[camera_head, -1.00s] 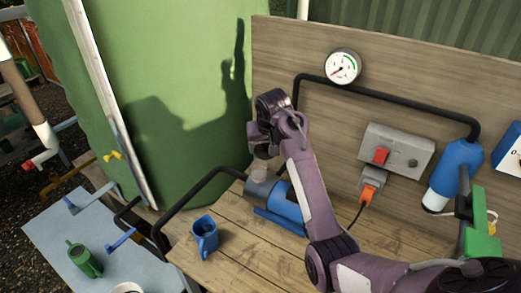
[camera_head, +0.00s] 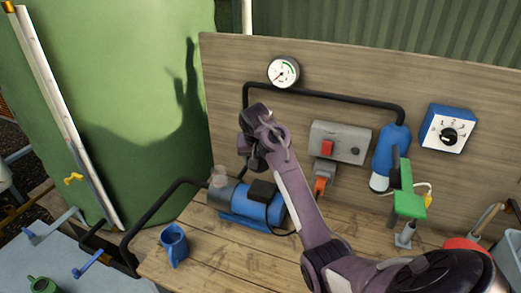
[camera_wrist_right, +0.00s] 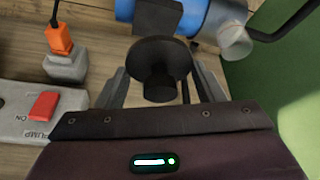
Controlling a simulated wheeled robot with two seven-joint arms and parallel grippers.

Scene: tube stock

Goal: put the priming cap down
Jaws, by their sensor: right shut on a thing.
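The priming cap (camera_wrist_right: 160,68) is a round black knob with a wide disc. My right gripper (camera_wrist_right: 160,85) is shut on it in the right wrist view. In the head view my right gripper (camera_head: 252,158) hangs above and behind the blue pump (camera_head: 250,202), right of its clear filler cup (camera_head: 220,176). The cap is hard to make out there against the dark fingers. The filler cup (camera_wrist_right: 235,42) also shows in the right wrist view, apart from the cap. My left gripper is out of view.
A blue jug (camera_head: 174,246) stands on the wooden bench (camera_head: 215,262), left of the pump. A grey switch box (camera_head: 340,142) with a red switch and an orange plug (camera_head: 320,185) are on the back board. Black pipes rise beside the pump. Bench space in front of the pump is clear.

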